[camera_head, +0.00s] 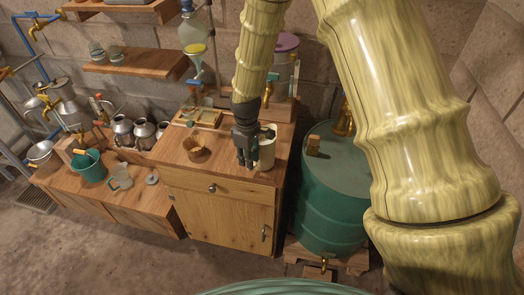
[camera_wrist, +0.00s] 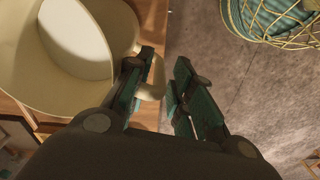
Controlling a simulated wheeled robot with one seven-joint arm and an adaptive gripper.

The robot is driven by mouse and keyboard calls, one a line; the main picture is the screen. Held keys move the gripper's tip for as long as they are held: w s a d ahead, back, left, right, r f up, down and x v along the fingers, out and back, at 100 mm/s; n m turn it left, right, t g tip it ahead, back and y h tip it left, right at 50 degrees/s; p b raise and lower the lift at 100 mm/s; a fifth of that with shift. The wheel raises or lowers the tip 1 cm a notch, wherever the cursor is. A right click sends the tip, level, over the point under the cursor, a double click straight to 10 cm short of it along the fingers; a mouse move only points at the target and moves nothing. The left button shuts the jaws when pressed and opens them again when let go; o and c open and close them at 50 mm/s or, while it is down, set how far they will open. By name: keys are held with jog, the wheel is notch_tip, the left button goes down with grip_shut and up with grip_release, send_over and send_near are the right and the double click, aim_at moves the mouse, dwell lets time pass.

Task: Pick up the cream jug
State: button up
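The cream jug (camera_head: 267,150) stands upright near the right front corner of the wooden cabinet top. In the wrist view the jug (camera_wrist: 108,14) fills the upper left, its mouth facing the camera and its inside looking empty. Its handle (camera_wrist: 152,90) reaches toward my fingers and is partly hidden by the left finger. My gripper (camera_head: 246,163) points down beside the jug, on its left in the head view. In the wrist view my gripper (camera_wrist: 167,65) is open, with a gap between the fingers. I cannot tell whether a finger touches the handle.
A wooden tray (camera_head: 207,118) lies behind. A green drum (camera_head: 328,205) stands right of the cabinet. In the wrist view a wire basket (camera_wrist: 265,28) shows at upper right over grey floor.

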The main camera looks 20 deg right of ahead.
jog(key=shift+c, duration=0.2)
grip_shut()
jog(key=shift+r, duration=0.2)
